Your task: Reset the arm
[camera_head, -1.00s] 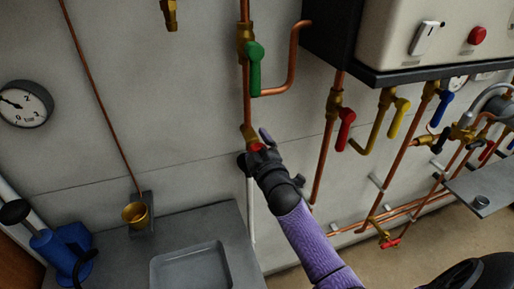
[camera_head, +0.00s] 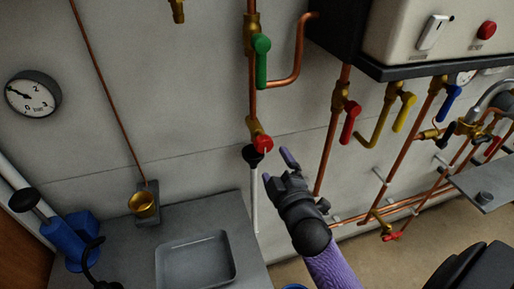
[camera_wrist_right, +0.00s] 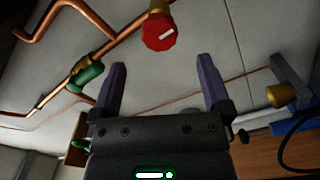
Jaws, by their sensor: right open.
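My right gripper (camera_head: 278,166) is open and empty in the head view. It is apart from the red round knob (camera_head: 263,144), to its lower right. The knob sits on a brass fitting at the bottom of a copper pipe, above a black funnel (camera_head: 252,156) on a white pipe. In the right wrist view the red knob (camera_wrist_right: 159,32) has a white mark and lies beyond the open fingers (camera_wrist_right: 163,85). My left gripper is not in view.
A green lever valve (camera_head: 262,62) is above the knob; red (camera_head: 350,123), yellow and blue levers hang under the boiler (camera_head: 420,35) at right. A grey tray (camera_head: 195,260) sits on the bench at lower left, with a blue pump (camera_head: 72,240) beside it.

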